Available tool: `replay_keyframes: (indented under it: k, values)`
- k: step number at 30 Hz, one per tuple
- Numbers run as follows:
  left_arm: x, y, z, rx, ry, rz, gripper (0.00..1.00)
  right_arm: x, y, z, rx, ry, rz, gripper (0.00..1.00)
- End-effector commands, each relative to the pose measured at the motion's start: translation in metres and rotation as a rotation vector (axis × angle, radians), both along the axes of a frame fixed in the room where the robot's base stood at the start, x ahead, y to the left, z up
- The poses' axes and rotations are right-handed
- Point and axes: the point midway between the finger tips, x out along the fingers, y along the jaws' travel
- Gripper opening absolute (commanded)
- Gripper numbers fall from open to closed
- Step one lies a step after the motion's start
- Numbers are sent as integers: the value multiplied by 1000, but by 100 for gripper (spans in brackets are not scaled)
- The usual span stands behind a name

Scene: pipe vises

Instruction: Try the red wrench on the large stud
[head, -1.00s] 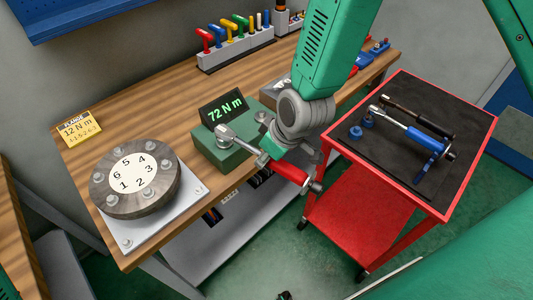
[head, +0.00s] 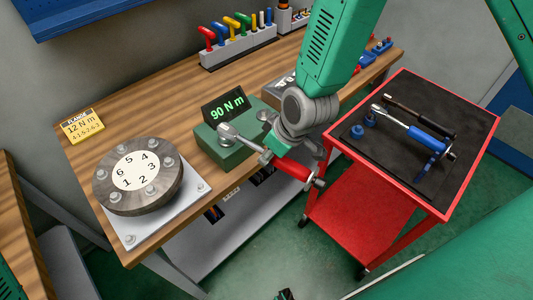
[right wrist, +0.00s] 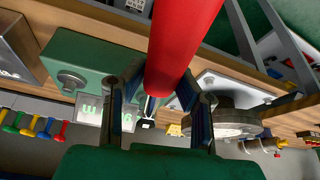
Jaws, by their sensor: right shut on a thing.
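The red wrench (head: 291,168) is held by its red handle in my right gripper (head: 290,158), which is shut on it. Its silver ratchet head (head: 228,132) is over the near-left stud of the green tester block (head: 220,150). The block's display (head: 224,107) reads 90 N m. Another stud (head: 266,115) shows at the block's right, partly beside my gripper. The wrench head hides how fully it seats on the stud. In the right wrist view the red handle (right wrist: 182,45) runs between both fingers. My left gripper is not in view.
A numbered round flange (head: 136,178) stands on a plate at the bench's left, near a yellow flange card (head: 83,126). A red cart (head: 440,213) at right carries a blue wrench (head: 425,137) and a dark one. A rack (head: 238,53) of coloured tools stands behind.

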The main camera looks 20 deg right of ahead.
Motion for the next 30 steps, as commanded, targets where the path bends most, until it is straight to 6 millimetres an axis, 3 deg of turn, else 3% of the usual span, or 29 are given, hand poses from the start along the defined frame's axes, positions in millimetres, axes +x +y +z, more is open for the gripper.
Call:
replay_keyframes:
  k: [17,30]
  values:
    - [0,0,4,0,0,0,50,6,-8,2,0,-3,81,0]
    - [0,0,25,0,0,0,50,6,-8,26,0,-3,79,0]
